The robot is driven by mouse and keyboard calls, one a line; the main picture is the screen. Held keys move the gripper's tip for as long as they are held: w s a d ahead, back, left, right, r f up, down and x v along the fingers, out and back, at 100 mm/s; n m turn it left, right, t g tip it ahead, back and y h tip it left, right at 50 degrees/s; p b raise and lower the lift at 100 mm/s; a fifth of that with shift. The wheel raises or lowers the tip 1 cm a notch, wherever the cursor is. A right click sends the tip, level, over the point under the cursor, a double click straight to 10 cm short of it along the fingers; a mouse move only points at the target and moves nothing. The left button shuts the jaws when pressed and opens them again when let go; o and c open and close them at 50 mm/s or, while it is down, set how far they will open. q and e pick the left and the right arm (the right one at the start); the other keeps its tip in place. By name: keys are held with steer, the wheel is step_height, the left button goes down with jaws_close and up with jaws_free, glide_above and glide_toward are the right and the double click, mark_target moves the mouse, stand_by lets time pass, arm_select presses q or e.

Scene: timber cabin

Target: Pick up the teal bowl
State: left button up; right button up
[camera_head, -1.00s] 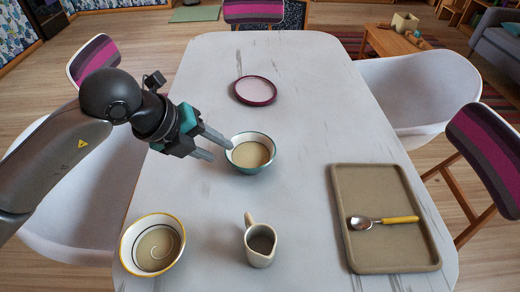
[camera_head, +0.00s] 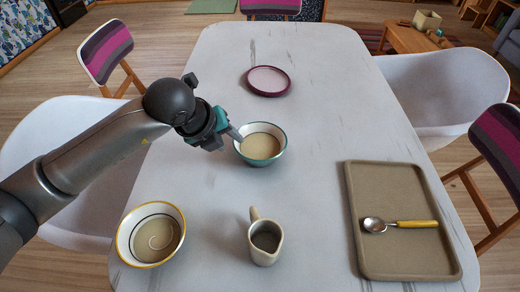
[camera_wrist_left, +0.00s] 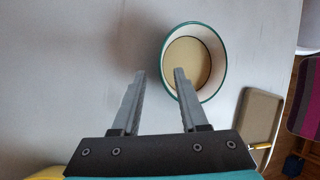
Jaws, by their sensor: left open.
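The teal bowl (camera_head: 260,146), with a teal rim and outside, pale inner wall and tan bottom, stands upright near the middle of the table. It also shows in the left wrist view (camera_wrist_left: 212,62), ahead and to the right of centre. My left gripper (camera_head: 236,137) is at the bowl's left edge. My right gripper is not in view.
A yellow-rimmed bowl (camera_head: 150,235) stands front left, a small pitcher (camera_head: 265,241) front centre. A tan tray (camera_head: 400,257) holds a yellow-handled spoon (camera_head: 400,224) on the right. A purple-rimmed plate (camera_head: 268,81) lies behind the bowl. The table (camera_head: 320,120) is clear between bowl and tray.

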mark_target(236, 145)
arm_select(q)
steer(key=shift+d+b+x, duration=0.1)
steer(key=shift+b+x, duration=0.25)
steer(key=shift+x, duration=0.6)
steer(key=shift+d+b+x, duration=0.15)
steer(key=shift+b+x, duration=0.2)
steer(key=shift+x, duration=0.55)
steer(key=shift+w+d+f, duration=0.2)
steer(key=shift+w+f, duration=0.2)
steer(key=shift+f, duration=0.15)
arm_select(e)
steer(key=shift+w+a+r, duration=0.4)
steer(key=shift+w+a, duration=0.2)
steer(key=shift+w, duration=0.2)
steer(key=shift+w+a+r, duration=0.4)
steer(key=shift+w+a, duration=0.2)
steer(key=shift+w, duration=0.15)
arm_select(q)
jaws_close()
